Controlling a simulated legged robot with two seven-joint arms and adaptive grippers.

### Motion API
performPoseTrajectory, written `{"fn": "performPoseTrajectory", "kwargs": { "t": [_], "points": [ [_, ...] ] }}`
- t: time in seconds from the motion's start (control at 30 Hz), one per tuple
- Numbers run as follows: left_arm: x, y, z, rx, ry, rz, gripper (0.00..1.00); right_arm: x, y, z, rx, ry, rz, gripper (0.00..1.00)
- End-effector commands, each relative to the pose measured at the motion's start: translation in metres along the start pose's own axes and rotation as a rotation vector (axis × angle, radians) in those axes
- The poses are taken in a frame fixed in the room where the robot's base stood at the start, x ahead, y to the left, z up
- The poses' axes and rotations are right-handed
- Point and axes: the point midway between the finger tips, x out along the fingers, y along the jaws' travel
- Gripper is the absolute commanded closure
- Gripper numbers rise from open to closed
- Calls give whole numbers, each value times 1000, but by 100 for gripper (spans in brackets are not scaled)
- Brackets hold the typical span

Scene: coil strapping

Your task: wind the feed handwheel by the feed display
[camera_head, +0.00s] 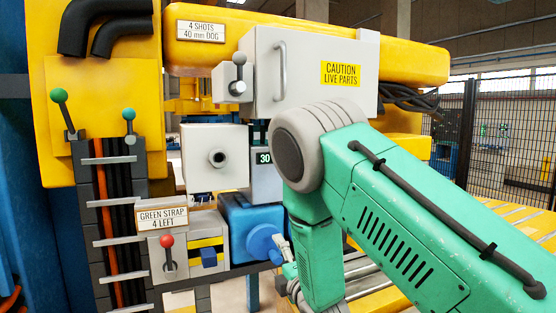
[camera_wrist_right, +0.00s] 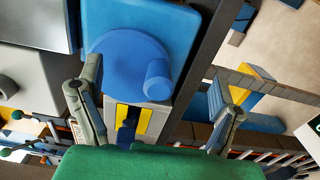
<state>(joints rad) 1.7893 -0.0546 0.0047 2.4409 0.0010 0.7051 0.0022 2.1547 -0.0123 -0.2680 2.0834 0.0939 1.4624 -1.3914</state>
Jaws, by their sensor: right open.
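The feed handwheel (camera_head: 262,241) is a blue disc on the face of a blue box (camera_head: 237,221), below the feed display (camera_head: 264,157), which reads 30. In the right wrist view the handwheel (camera_wrist_right: 118,66) is a flat blue disc with a round peg-like handle (camera_wrist_right: 158,80) near its rim. My right gripper (camera_head: 284,247) is beside the handwheel in the head view, largely hidden behind my green forearm. In the wrist view my right gripper (camera_wrist_right: 155,78) is open, its fingers spread either side of the handle, with nothing held. I cannot tell whether it touches the wheel. My left gripper is out of view.
A red-knobbed lever (camera_head: 167,248) and a strap label (camera_head: 163,217) sit left of the wheel. A white block (camera_head: 215,158) with a round spigot juts out above. A grey cabinet (camera_head: 310,70) with a caution sign is higher up. Yellow rollers (camera_head: 520,215) lie to the right.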

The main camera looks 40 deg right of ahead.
Motion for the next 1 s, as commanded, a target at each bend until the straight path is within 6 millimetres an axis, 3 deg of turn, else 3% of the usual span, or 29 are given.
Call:
{"fn": "performPoseTrajectory", "kwargs": {
  "t": [0.73,1.0],
  "points": [
    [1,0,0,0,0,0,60,-53,0,0,0,0,0,14],
    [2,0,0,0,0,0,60,-60,1,0,0,0,2,14]
  ]
}}
